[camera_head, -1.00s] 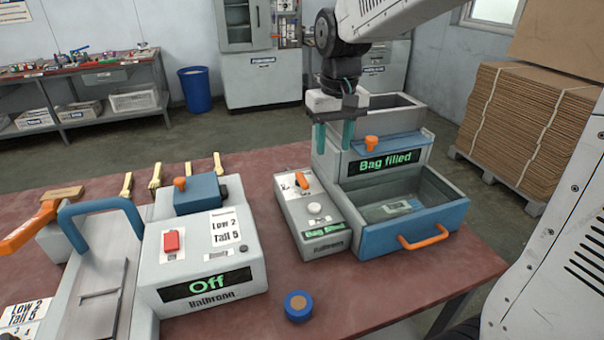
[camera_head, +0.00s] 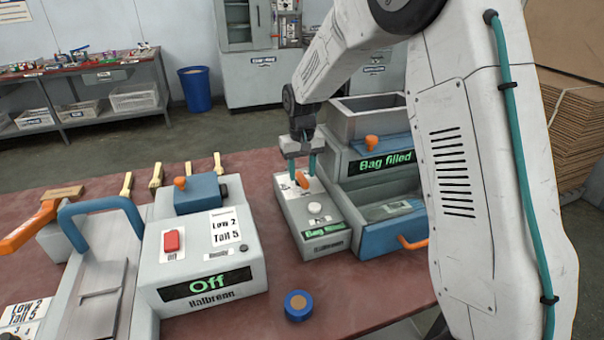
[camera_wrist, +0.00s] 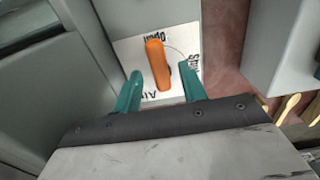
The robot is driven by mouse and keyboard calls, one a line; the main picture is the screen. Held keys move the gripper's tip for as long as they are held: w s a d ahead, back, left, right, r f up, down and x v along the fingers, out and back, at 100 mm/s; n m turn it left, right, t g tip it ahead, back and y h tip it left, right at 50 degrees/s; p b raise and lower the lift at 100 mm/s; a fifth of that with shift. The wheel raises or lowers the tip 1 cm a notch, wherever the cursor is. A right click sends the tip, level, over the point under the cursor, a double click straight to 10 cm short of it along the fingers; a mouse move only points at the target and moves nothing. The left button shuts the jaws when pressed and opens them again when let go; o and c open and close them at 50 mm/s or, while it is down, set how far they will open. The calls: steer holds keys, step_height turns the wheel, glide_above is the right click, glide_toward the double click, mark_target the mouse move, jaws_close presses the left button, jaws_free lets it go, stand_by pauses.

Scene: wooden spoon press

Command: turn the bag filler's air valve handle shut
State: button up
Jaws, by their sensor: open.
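The orange air valve handle (camera_head: 302,180) sits on top of the small grey control box (camera_head: 318,236) beside the bag filler (camera_head: 345,122). In the wrist view the handle (camera_wrist: 158,64) lies along the box, its far end near the "Open" mark on the white label (camera_wrist: 182,50); the "Shut" mark is to the right. My gripper (camera_head: 304,176) is over the handle, pointing down. In the wrist view its teal fingers (camera_wrist: 163,80) are open, one on each side of the handle's near end, with gaps visible. I cannot tell whether they are down at handle height.
The box's display reads "Bag filled", as does the filler's. The filler's blue drawer (camera_head: 385,238) stands to the right, partly hidden by my arm. The press (camera_head: 205,262), reading "Off", is to the left. A blue round item (camera_head: 298,306) lies in front.

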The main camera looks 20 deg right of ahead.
steer(key=shift+f, duration=0.65)
jaws_close()
